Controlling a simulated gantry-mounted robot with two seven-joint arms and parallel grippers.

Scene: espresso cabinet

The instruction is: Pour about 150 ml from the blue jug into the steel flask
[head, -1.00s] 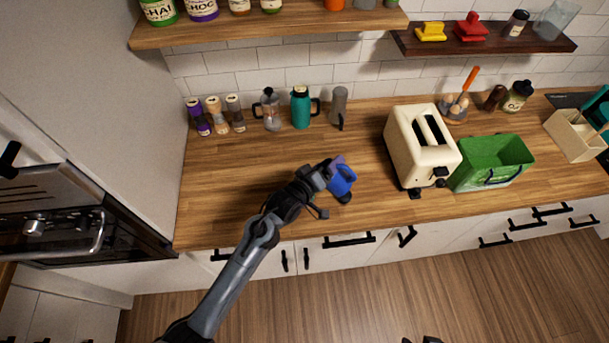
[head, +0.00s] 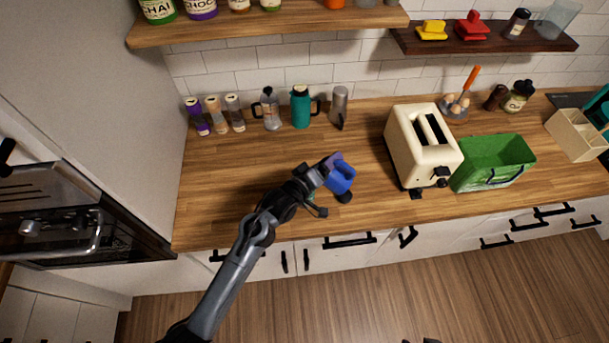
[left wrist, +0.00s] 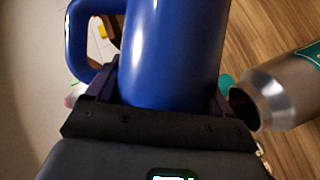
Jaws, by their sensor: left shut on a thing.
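My left gripper (head: 333,170) is shut on the blue jug (head: 341,180) above the counter. In the left wrist view the jug (left wrist: 175,50) sits between the two purple fingers (left wrist: 163,100), with its handle on the left. A steel flask (left wrist: 275,95) with a teal label shows at the right of that view, its open mouth close to the right finger. In the head view my arm hides nearly all of this flask. The liquid inside the jug is not visible. Only dark tips at the bottom edge of the head view may be my right gripper (head: 422,340).
A cream toaster (head: 420,150) and a green bin (head: 495,165) stand right of the jug. A cafetiere (head: 270,112), a teal bottle (head: 300,108) and a grey canister (head: 339,105) stand along the back wall. The counter left of my arm is clear.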

